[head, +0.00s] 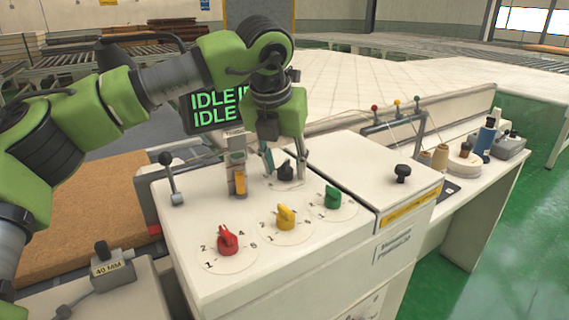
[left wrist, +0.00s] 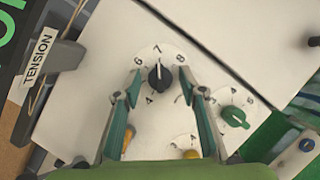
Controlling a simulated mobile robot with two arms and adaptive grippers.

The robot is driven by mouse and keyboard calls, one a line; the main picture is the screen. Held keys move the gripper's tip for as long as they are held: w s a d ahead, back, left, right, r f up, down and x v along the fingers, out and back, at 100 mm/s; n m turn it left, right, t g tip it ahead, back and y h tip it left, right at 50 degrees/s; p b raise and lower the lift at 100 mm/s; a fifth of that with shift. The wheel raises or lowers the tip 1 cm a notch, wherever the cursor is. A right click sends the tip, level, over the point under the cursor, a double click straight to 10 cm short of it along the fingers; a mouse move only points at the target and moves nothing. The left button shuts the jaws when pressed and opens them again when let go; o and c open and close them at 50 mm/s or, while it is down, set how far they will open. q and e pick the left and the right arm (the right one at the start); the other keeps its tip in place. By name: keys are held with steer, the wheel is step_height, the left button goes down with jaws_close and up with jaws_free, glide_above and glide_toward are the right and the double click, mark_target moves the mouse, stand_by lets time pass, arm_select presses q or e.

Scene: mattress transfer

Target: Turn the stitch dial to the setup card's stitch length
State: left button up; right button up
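A black dial (head: 285,170) stands on a white round scale at the back of the white machine top. In the left wrist view the black dial (left wrist: 160,77) has a white mark pointing toward the 7; 4, 6 and 8 also show. My left gripper (head: 285,152) is open above it, pointing down, with its fingers on either side and apart from it. Red (head: 227,239), yellow (head: 286,216) and green (head: 333,198) dials stand in front. I cannot read a stitch label on any dial or identify the setup card. My right gripper is out of view.
A tension gauge (head: 238,180) stands close left of my fingers. A screen (head: 205,108) reading IDLE is behind. A lever (head: 171,178) is at left, a block marked 40 MM (head: 113,268) at lower left, and a black knob (head: 403,172) at right.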

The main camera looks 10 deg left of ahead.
arm_select(q)
steer(key=shift+r, duration=0.1)
steer(key=v, duration=1.2)
